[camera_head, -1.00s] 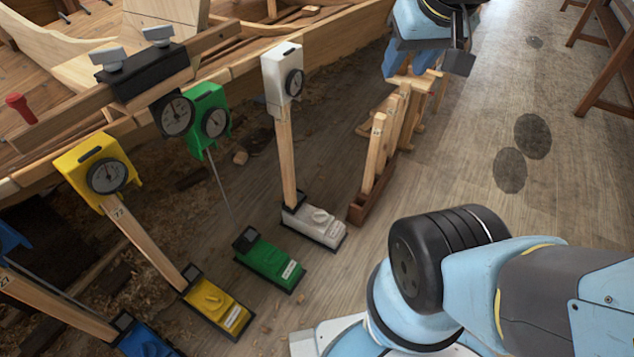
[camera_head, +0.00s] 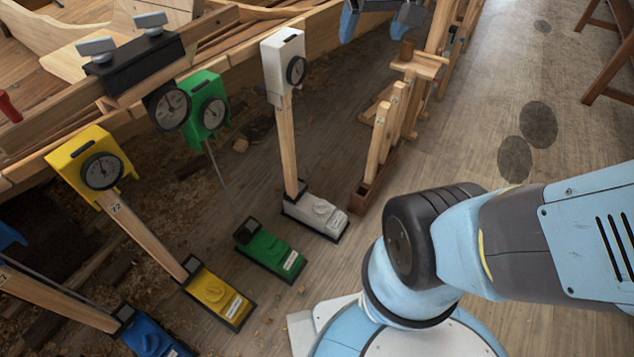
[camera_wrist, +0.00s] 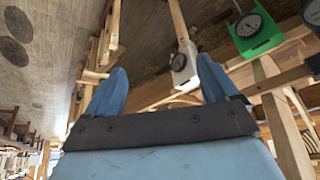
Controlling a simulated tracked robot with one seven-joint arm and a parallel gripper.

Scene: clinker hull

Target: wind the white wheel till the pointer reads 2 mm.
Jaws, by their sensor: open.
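A wooden post (camera_head: 287,145) rises from that base to a white box (camera_head: 276,74) with a round dial (camera_head: 297,70). The dial's pointer reading is too small to make out. My gripper (camera_head: 379,18) is at the top edge of the head view, right of the white box and well away from the wheel. In the wrist view my gripper (camera_wrist: 163,80) has its blue fingers apart and empty. The white box (camera_wrist: 184,64) shows beyond them.
Green (camera_head: 268,255), yellow (camera_head: 216,294) and blue (camera_head: 150,335) bases stand left of the white one. A wooden rack (camera_head: 362,194) with upright slats stands to its right. The timber hull (camera_head: 240,55) lies behind. Open floor (camera_head: 470,145) is at the right.

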